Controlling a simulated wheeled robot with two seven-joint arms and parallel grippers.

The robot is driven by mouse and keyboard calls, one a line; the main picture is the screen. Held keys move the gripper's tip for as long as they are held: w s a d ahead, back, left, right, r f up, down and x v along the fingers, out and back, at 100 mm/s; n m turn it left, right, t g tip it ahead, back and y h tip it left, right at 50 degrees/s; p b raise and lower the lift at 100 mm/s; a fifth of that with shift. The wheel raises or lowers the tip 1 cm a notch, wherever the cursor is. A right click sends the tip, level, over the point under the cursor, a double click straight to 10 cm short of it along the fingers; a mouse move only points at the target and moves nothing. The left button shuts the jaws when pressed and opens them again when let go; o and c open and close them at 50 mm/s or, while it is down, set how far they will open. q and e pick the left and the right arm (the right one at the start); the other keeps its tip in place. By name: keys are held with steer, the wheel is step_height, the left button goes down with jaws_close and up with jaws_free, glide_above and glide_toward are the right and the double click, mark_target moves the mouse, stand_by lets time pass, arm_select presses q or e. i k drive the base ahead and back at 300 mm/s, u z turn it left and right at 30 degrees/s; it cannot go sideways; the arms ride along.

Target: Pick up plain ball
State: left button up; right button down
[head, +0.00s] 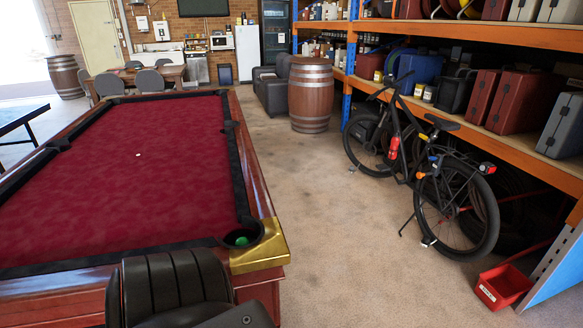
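A green ball (241,240) sits down in the corner pocket (233,236) at the near right of the pool table. Only its top shows, and I see no stripe or number on that part. The pool table (150,190) has dark red cloth and wooden rails. A tiny white spot (138,154) shows on the cloth, too small to tell what it is. No other ball is visible. Neither of my grippers is in view.
A black ribbed shape (165,285), perhaps a chair back, covers part of the table's near edge. Open floor (320,210) lies right of the table. A bicycle (420,170), shelving (485,132), a red bin (503,287) and a barrel (310,97) border it.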

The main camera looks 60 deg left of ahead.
mark_target(242, 240)
steer(key=i, duration=2.2)
steer(key=u, duration=3)
